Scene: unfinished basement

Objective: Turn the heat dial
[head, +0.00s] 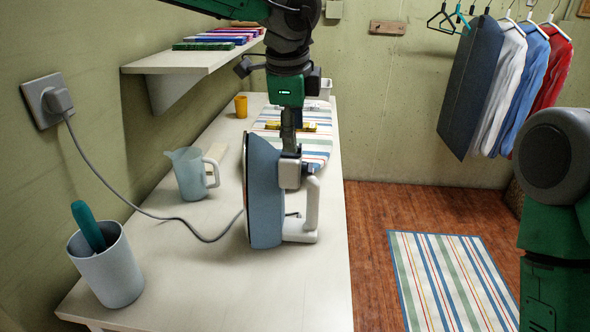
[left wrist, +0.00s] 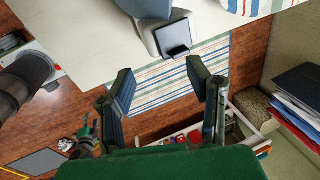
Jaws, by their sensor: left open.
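A white part with a dark square face, likely of the iron (left wrist: 172,38), lies beyond the fingertips there. I cannot make out the heat dial clearly. My right gripper is out of view.
The iron's grey cord (head: 160,215) runs across the table (head: 195,290) to a wall plug (head: 58,100). A shelf (head: 190,60) overhangs the table.

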